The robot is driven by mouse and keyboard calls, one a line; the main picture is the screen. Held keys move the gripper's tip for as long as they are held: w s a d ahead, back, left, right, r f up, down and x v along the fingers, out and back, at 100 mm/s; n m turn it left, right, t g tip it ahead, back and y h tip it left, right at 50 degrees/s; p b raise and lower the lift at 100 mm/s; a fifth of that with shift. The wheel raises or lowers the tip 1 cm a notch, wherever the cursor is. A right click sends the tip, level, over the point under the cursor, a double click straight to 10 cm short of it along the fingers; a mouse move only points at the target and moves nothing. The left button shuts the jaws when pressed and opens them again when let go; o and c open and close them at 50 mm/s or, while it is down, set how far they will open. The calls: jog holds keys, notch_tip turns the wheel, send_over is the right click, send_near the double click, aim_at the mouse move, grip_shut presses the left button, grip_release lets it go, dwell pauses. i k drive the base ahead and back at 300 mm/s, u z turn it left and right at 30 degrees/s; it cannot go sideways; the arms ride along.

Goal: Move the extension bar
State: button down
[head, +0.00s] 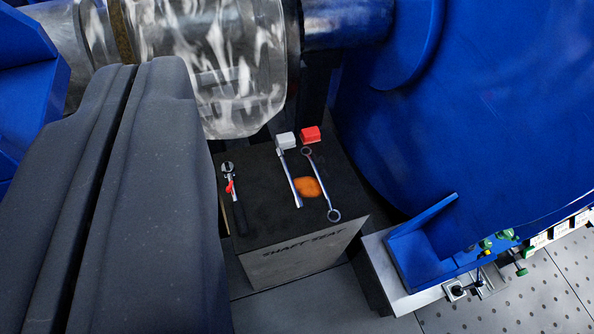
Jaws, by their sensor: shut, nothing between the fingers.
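My gripper (137,75) fills the left of the view as two long dark fingers, lying side by side, shut and empty. A dark-topped block (262,218) marked "SHAFT SEAT" stands to its right. A slim silver bar (290,180) lies on the block top, and looks like the extension bar. Its far end is by a white box (286,140). My gripper is left of the bar and apart from it in the picture.
Also on the block are a ring spanner (320,184), an orange cloth-like patch (308,187), a red box (310,134) and a ratchet-like tool (233,195) with a red part. A shiny metal cylinder (215,65) is behind. A large blue housing (480,110) bounds the right.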

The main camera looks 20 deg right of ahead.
aim_at(298, 202)
jog(key=i, duration=0.9)
jog(key=u, duration=0.05)
